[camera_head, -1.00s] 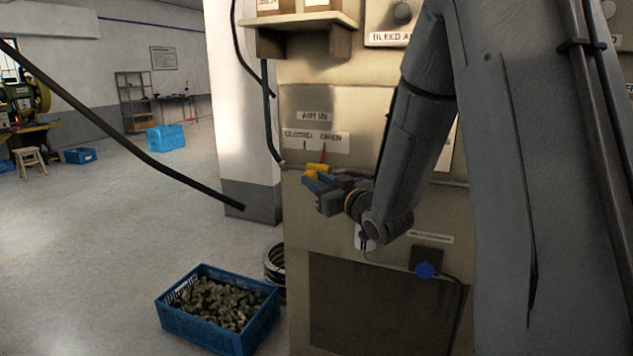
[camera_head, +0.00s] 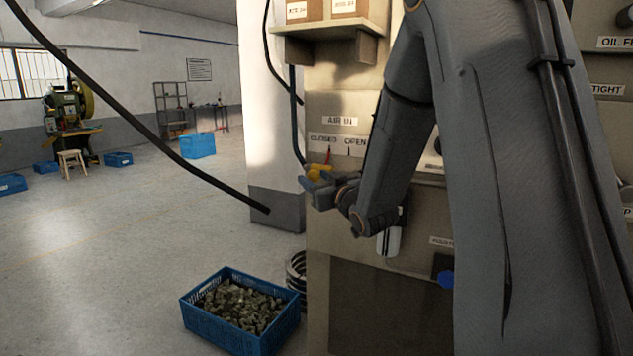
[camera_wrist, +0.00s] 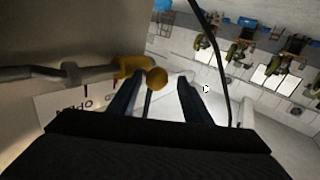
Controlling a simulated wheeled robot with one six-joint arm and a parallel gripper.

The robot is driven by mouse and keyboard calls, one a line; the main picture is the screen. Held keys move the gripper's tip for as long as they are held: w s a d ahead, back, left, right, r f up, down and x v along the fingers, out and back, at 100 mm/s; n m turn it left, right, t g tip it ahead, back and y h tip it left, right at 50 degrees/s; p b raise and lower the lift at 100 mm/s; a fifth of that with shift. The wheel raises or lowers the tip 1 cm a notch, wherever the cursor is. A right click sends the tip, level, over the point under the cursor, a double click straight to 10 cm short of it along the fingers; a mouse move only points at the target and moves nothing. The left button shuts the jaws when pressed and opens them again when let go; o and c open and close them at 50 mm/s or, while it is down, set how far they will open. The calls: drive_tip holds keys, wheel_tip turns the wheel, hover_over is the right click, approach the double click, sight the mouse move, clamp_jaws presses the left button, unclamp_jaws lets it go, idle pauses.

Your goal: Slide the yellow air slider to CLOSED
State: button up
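The yellow air slider (camera_head: 317,173) is on the cabinet front under the AIR IN label (camera_head: 340,121). Its red pointer (camera_head: 329,156) stands below the CLOSED label (camera_head: 323,139), left of the OPEN mark. My gripper (camera_head: 314,180) is at the slider, partly covering it. In the wrist view the slider's round yellow knob (camera_wrist: 157,78) lies between the tips of my two dark fingers (camera_wrist: 158,82). The fingers are apart, with a gap visible at the right finger. I cannot tell whether the left finger touches the knob.
A blue crate of metal pieces (camera_head: 242,309) stands on the floor left of the cabinet. A shelf with boxes (camera_head: 330,28) juts out above the slider. A dark hose (camera_head: 295,115) hangs beside the pillar (camera_head: 268,150). The floor at left is open.

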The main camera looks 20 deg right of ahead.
drive_tip(key=shift+d, duration=0.1)
drive_tip(key=shift+s+d, duration=0.15)
drive_tip(key=shift+s, duration=0.4)
drive_tip(key=s+b, duration=0.2)
drive_tip(key=s, duration=0.4)
drive_tip(key=shift+s+d, duration=0.35)
drive_tip(key=shift+d, duration=0.1)
drive_tip(key=s+a+f+m+g+h, duration=0.1)
drive_tip(key=s+f+g+h, duration=0.1)
drive_tip(key=s+f+g, duration=0.5)
drive_tip(key=s+a+f+m+g+h, duration=0.1)
drive_tip(key=s+f+g, duration=0.15)
drive_tip(key=f, duration=0.75)
drive_tip(key=s+a+f+g, duration=0.2)
drive_tip(key=s+g, duration=0.1)
drive_tip(key=s, duration=0.6)
drive_tip(key=s+a+f+g, duration=0.3)
drive_tip(key=s+g, duration=0.1)
drive_tip(key=s, duration=0.5)
drive_tip(key=shift+a+f+m, duration=0.3)
drive_tip(key=shift+f+m, duration=0.05)
drive_tip(key=shift+m, duration=0.05)
